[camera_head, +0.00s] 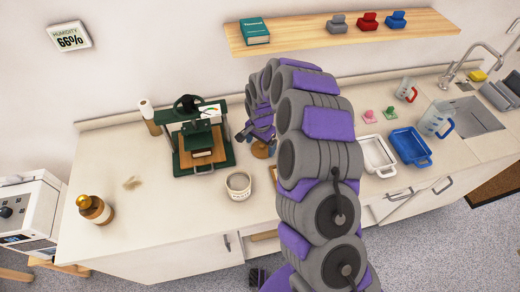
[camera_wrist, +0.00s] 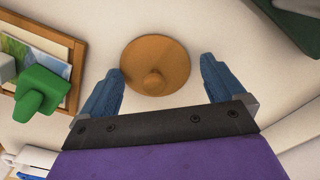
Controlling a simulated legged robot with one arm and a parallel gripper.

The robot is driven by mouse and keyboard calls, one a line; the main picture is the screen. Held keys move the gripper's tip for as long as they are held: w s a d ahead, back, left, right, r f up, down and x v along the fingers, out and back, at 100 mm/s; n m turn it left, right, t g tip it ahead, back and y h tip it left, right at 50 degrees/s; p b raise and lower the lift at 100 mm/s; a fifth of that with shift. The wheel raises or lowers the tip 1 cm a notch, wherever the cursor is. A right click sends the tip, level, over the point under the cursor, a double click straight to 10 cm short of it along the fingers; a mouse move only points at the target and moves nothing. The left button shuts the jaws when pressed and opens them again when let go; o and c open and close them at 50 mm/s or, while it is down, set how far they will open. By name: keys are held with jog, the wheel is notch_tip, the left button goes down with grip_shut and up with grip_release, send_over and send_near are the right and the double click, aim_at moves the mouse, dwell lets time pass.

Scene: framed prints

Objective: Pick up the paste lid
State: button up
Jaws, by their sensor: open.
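The paste lid, a round brown wooden disc with a small knob (camera_wrist: 155,58), lies on the white counter in the wrist view. In the head view the lid (camera_head: 262,150) shows partly, just below my gripper and beside my arm. My gripper (camera_wrist: 162,70) is open, its two blue fingers apart on the left and right of the lid's near part. The knob lies between the fingers, and nothing is held. In the head view my gripper (camera_head: 262,132) is small and partly hidden by my arm.
A green press (camera_head: 203,140) stands left of the lid, and a white pot (camera_head: 238,185) stands in front. A brown bottle (camera_head: 95,210) stands far left.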

jog(key=shift+d+f, duration=0.15)
jog(key=shift+d, duration=0.45)
jog(key=shift+c, duration=0.3)
jog(key=shift+d, duration=0.1)
jog(key=shift+c, duration=2.2)
jog(key=shift+a, duration=0.45)
jog(key=shift+c, duration=1.4)
